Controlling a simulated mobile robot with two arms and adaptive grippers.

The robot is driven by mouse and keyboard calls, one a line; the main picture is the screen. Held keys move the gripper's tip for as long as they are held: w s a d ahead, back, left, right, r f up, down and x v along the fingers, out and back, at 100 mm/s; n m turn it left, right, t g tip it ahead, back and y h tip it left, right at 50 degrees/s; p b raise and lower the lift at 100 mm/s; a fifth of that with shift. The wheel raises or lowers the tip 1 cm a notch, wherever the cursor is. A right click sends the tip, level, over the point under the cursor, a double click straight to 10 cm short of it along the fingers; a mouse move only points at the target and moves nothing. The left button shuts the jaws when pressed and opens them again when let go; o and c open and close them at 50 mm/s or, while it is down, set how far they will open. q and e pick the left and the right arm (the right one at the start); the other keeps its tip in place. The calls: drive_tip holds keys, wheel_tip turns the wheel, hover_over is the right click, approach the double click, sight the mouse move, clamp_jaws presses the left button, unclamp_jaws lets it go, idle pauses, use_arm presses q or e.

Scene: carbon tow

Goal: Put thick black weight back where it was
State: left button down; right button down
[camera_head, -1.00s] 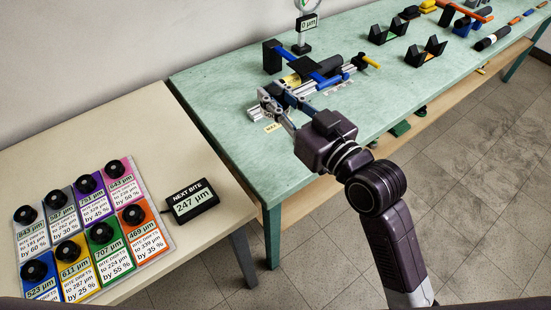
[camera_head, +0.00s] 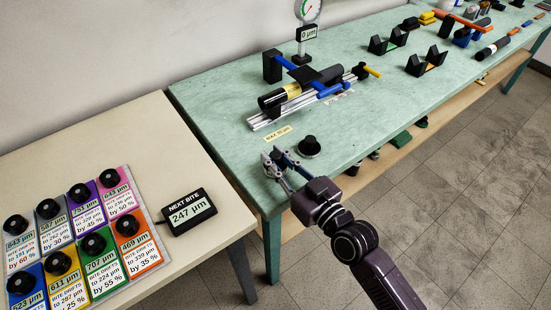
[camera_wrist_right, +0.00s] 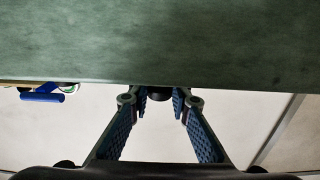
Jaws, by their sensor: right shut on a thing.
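A black weight with a wide base and a narrower knob (camera_head: 308,146) shows over the green table, near its front edge. My right gripper (camera_head: 276,158) is close to its left, low over the table's near left end. In the right wrist view my gripper (camera_wrist_right: 159,103) is shut on a dark rounded thing (camera_wrist_right: 159,94) between the fingertips. Its shape is mostly hidden, so I cannot tell if it is that same weight. Several black knobbed weights, such as the one on the orange card (camera_head: 131,214), stand on coloured cards on the beige table. My left gripper is out of view.
The clamp rig with a black cylinder (camera_head: 273,101) stands on rails behind my right gripper. A dial gauge (camera_head: 307,12) reads 0 µm on its display. A "NEXT BITE 247 µm" display (camera_head: 188,211) stands on the beige table (camera_head: 110,135). A gap separates both tables.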

drive_tip(key=shift+r, duration=0.15)
drive_tip(key=c, duration=1.8)
unclamp_jaws()
drive_tip(key=shift+f, duration=0.25)
drive_tip(key=shift+o, duration=0.2)
drive_tip(key=shift+s+r, duration=0.1)
drive_tip(key=shift+r, duration=0.1)
drive_tip(key=p+v, duration=0.1)
drive_tip(key=v, duration=1.1)
